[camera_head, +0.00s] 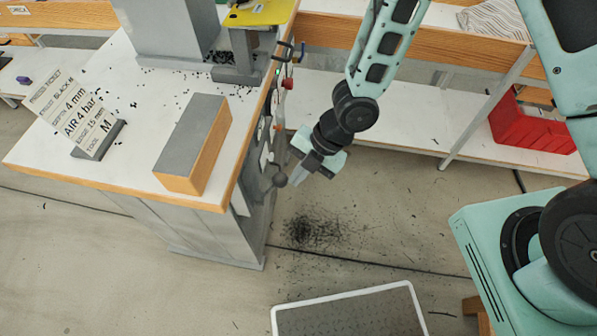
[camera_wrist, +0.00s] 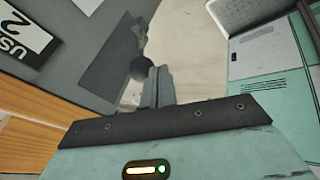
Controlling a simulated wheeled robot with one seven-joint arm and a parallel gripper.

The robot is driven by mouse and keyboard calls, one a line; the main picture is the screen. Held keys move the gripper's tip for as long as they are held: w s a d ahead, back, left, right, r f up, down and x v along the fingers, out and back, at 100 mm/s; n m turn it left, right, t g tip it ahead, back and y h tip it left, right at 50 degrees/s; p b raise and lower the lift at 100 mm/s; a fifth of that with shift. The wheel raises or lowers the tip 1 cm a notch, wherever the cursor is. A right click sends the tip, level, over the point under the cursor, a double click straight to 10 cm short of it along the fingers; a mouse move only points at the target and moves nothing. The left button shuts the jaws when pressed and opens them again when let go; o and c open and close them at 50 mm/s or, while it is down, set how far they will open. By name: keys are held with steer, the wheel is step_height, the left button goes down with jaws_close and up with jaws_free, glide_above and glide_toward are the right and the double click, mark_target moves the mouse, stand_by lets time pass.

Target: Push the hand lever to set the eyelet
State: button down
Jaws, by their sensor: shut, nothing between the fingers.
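The hand lever's dark ball knob (camera_head: 280,180) sticks out from the right side of the grey press cabinet (camera_head: 205,230), below the worktop. My gripper (camera_head: 298,174) is just to the right of the knob, pointing down and left, with its fingers shut and empty. In the wrist view the dark knob (camera_wrist: 139,69) shows right beside the left of my shut fingertips (camera_wrist: 158,72). I cannot tell whether they touch. Most of the lever's arm is hidden or too small to make out. The eyelet is not discernible.
On the white worktop (camera_head: 60,150) stand a grey-topped wooden block (camera_head: 190,145), a job card (camera_head: 75,115) and a yellow piece (camera_head: 258,12) on the press. A red bin (camera_head: 530,125) sits on a low shelf at right. A grey mat (camera_head: 350,315) lies on the floor in front.

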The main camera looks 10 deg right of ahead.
mark_target(274, 179)
steer(key=shift+r, duration=0.1)
steer(key=a+r+p, duration=0.1)
steer(key=w+a+r+p, duration=0.1)
steer(key=a+p, duration=0.1)
steer(key=shift+a+r, duration=0.1)
steer(key=shift+a, duration=0.05)
steer(key=shift+w+f+b, duration=0.1)
steer(key=shift+f+b, duration=0.15)
steer(key=shift+b, duration=0.05)
steer(key=shift+r+p, duration=0.75)
steer(key=shift+r, duration=0.05)
